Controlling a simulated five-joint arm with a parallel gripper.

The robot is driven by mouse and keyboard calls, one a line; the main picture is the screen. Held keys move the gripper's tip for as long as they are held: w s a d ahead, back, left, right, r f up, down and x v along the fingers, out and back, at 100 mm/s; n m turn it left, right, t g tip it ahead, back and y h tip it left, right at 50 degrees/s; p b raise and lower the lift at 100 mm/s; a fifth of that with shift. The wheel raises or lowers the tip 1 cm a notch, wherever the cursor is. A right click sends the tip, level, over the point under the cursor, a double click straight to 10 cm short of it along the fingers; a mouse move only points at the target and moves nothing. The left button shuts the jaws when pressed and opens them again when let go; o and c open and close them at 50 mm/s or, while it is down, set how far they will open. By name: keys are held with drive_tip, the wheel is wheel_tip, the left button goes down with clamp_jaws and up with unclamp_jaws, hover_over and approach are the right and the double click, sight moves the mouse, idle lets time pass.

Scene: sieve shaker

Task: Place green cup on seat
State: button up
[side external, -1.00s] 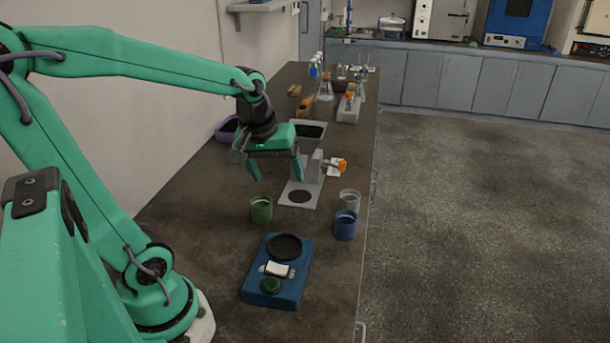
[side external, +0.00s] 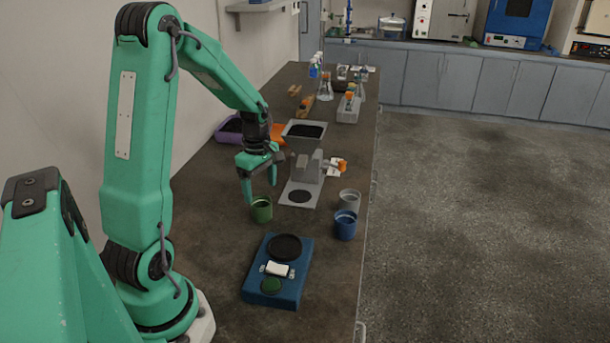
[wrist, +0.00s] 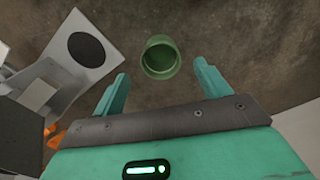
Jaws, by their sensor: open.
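The green cup (side external: 261,213) stands upright on the dark bench, to the front left of a grey machine. My gripper (side external: 260,192) is open and empty, pointing down just above the cup. In the wrist view the cup (wrist: 160,60) appears between and slightly beyond the fingertips (wrist: 161,70), apart from both, and looks empty. The grey machine's base carries a dark round spot (side external: 300,197), which may be the seat. It also shows at upper left in the wrist view (wrist: 86,49). A blue device has a black round pad (side external: 284,247); I cannot tell which is the seat.
A clear cup (side external: 350,199) and a blue cup (side external: 345,226) stand right of the grey machine (side external: 305,150). The blue device (side external: 262,298) lies nearer the front. A purple bowl (side external: 228,132) sits behind my gripper. Bare bench lies around the green cup.

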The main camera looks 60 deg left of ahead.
sight(261, 201)
drive_tip(key=shift+f, duration=1.35)
drive_tip(key=shift+a+f, duration=0.1)
drive_tip(key=shift+f, duration=2.5)
drive_tip(key=c, duration=1.2)
drive_tip(key=shift+r, duration=0.2)
drive_tip(key=shift+r, duration=0.9)
wheel_tip(261, 201, up, 2)
drive_tip(key=shift+r, duration=0.15)
drive_tip(key=d+r, duration=0.2)
drive_tip(key=d, duration=0.2)
drive_tip(key=d+r, duration=0.2)
drive_tip(key=d, duration=0.1)
drive_tip(key=d+r, duration=0.2)
drive_tip(key=d, duration=0.2)
drive_tip(key=shift+w+d+r, duration=0.3)
drive_tip(key=shift+w+d, duration=0.05)
drive_tip(key=shift+w, duration=0.05)
